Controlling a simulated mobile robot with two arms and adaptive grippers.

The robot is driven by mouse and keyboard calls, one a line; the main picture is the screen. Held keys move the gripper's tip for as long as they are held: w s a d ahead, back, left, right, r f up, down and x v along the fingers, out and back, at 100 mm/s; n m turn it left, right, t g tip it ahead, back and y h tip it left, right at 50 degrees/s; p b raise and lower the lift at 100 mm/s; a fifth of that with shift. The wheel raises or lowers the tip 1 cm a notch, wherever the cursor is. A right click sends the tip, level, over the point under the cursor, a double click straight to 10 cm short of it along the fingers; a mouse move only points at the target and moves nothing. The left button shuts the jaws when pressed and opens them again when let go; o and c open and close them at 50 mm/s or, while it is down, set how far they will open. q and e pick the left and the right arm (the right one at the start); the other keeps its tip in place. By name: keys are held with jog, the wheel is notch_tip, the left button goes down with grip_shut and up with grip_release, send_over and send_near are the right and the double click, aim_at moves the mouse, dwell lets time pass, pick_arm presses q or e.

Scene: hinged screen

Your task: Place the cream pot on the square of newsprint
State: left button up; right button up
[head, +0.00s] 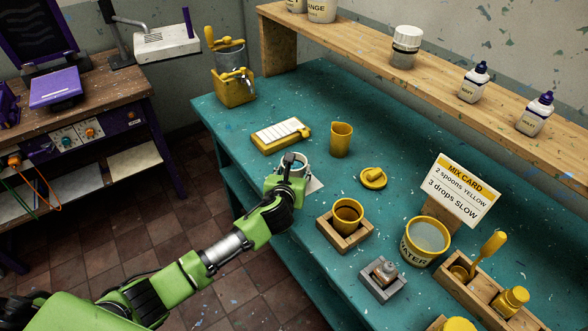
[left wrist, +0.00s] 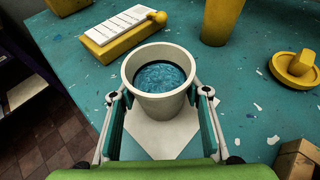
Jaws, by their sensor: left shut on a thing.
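The cream pot (left wrist: 160,107) is upright between the two fingers of my left gripper (left wrist: 161,98), with blue liquid inside. In the head view the pot (head: 303,164) is largely hidden behind my left gripper (head: 291,172). The pale square of newsprint (left wrist: 150,142) lies on the teal bench under the pot. A corner of the newsprint (head: 315,184) shows to the right of the gripper in the head view. I cannot tell whether the pot's base touches the paper or hangs just above it. My right gripper is out of view.
A yellow box with a white top (head: 281,135) and a yellow cup (head: 340,140) stand behind the pot. A yellow lid (head: 373,178) lies to the right. A wooden holder (head: 345,237) with a brown-filled yellow pot is nearer the front. The bench's front edge is close.

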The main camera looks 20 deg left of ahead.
pick_arm(q)
jog(key=o, duration=1.2)
jog(key=shift+f, duration=0.15)
jog(key=shift+o, duration=0.2)
jog(key=shift+s+r, duration=0.1)
jog(key=shift+r, duration=0.1)
jog(key=v, duration=1.2)
